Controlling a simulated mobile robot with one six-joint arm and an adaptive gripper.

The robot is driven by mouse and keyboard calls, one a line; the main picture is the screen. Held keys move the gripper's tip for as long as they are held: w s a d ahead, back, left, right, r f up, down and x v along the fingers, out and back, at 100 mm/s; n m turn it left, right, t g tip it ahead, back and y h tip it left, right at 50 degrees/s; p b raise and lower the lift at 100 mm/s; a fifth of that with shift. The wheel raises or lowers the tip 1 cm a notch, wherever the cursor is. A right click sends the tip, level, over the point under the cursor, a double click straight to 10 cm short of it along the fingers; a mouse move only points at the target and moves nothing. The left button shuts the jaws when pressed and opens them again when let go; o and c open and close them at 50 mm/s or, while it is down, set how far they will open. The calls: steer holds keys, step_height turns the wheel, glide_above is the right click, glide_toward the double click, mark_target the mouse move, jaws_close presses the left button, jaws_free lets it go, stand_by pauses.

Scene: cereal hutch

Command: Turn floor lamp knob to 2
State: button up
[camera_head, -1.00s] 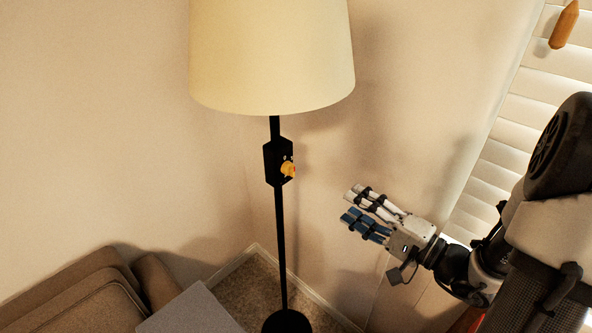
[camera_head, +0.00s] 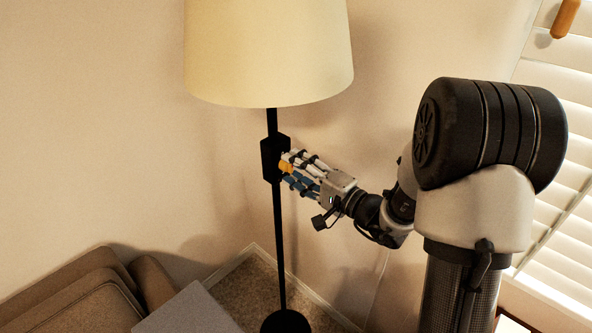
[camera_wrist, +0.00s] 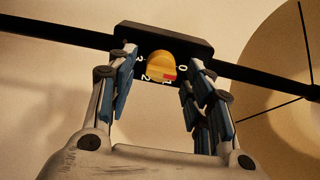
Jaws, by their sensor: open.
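The floor lamp has a cream shade (camera_head: 268,50), a thin black pole (camera_head: 279,240) and a black control box (camera_head: 270,158) partway up. A round yellow knob (camera_wrist: 161,67) with a red mark sits on the box face, and it also shows in the head view (camera_head: 286,167). Numbers 0, 1, 2 and 3 ring the knob in the wrist view, and the red mark lies by the 1. My gripper (camera_wrist: 160,75) is open, with its fingers on either side of the knob. Whether the fingers touch it I cannot tell.
A brown sofa (camera_head: 85,305) and a grey flat surface (camera_head: 188,312) stand at the lower left. White window blinds (camera_head: 570,110) are on the right. The lamp's round base (camera_head: 286,322) stands on carpet in the wall corner.

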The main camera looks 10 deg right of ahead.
steer(key=shift+w+a, duration=0.1)
steer(key=shift+w, duration=0.05)
steer(key=c, duration=1.1)
